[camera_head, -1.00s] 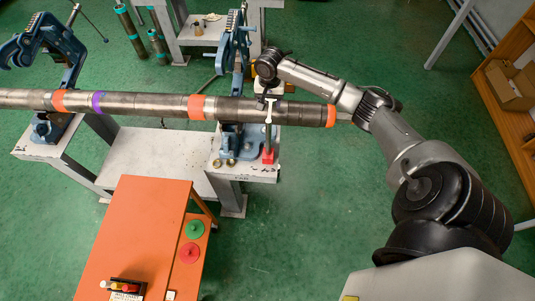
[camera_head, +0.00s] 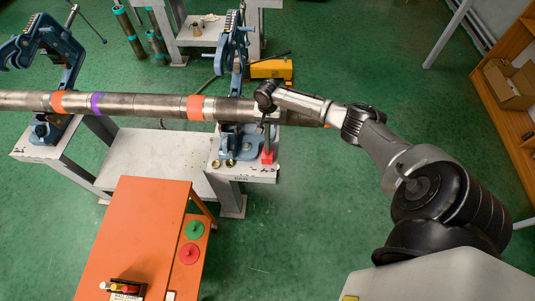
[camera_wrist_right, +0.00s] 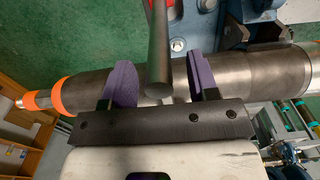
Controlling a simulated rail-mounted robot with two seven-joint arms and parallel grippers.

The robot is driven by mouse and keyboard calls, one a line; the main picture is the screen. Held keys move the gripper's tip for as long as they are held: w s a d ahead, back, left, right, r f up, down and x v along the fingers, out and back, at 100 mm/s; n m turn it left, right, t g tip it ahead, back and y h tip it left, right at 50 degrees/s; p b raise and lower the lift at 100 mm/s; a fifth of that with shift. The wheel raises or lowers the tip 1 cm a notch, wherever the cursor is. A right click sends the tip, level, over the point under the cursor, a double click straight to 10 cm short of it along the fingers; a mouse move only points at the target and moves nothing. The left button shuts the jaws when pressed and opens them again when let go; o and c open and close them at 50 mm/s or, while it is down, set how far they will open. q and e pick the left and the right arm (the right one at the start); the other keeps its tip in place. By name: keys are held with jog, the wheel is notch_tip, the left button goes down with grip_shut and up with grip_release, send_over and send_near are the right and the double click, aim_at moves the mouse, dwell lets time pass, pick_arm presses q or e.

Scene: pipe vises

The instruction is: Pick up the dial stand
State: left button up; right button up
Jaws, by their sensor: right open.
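The dial stand shows a red base (camera_head: 268,156) on the near right corner of the right vise bench, with a dark upright post (camera_head: 267,134). Its upper part is hidden behind my right gripper (camera_head: 266,117) in the head view. In the right wrist view the grey post (camera_wrist_right: 158,45) runs between the two purple-padded fingers of my right gripper (camera_wrist_right: 162,80), with a gap on each side. A bit of the red base shows at the top edge. The right gripper is open. My left gripper is out of view.
A long steel pipe (camera_head: 150,104) with orange and purple bands lies across two blue vises, close behind the stand and gripper. An orange cabinet (camera_head: 130,230) stands front left. A yellow-orange item (camera_head: 272,68) lies behind.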

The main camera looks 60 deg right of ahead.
jog(key=shift+f, duration=0.65)
grip_shut()
dwell(0.9)
jog(key=shift+r, duration=0.15)
